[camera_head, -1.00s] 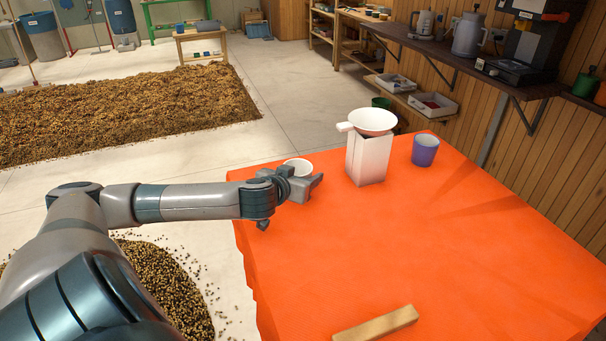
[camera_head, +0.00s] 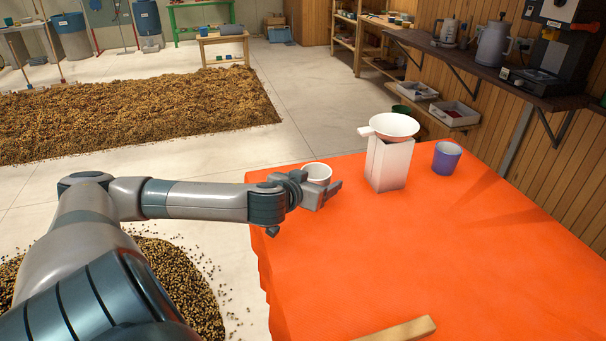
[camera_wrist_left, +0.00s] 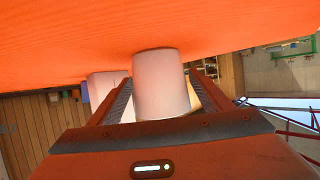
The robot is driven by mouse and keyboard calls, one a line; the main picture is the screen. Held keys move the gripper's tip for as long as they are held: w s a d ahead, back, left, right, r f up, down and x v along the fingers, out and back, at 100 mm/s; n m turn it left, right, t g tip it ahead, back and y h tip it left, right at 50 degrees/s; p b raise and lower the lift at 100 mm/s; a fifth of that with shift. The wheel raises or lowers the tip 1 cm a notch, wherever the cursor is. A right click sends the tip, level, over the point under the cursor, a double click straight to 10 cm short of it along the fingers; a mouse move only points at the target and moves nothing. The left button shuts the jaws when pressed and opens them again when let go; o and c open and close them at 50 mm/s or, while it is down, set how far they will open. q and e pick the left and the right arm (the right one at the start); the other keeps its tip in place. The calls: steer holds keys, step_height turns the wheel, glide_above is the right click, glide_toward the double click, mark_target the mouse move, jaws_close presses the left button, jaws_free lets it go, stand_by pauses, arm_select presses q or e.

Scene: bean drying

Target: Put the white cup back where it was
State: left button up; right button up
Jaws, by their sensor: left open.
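The white cup (camera_head: 317,172) is near the far left edge of the orange-covered table (camera_head: 430,260). My left gripper (camera_head: 324,193) is at the cup, low over the cloth, and hides its lower part in the head view. In the left wrist view the cup (camera_wrist_left: 161,85) is between the two fingers of the open gripper (camera_wrist_left: 165,98). That view is turned over, with the orange cloth at the top, and the cup's far end meets the cloth. Small gaps seem to remain beside the cup. My right gripper is not in view.
A white box-shaped stand (camera_head: 389,165) with a white funnel-shaped dripper (camera_head: 394,125) is right of the cup. A blue-purple cup (camera_head: 446,158) stands further right. A wooden block (camera_head: 400,330) lies at the near edge. The middle of the table is clear.

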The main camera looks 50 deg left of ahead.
arm_select(q)
steer(key=b+v, duration=0.1)
steer(key=v, duration=0.5)
steer(key=shift+d+f+b, duration=0.1)
steer(key=shift+b, duration=0.2)
steer(key=s+r+p, duration=0.1)
steer(key=p, duration=0.2)
steer(key=shift+s+d+r, duration=0.1)
steer(key=shift+s+d, duration=0.05)
steer(key=shift+s+d+r+p, duration=0.15)
steer(key=shift+s+p, duration=0.45)
steer(key=shift+p, duration=0.6)
steer(key=shift+d, duration=0.1)
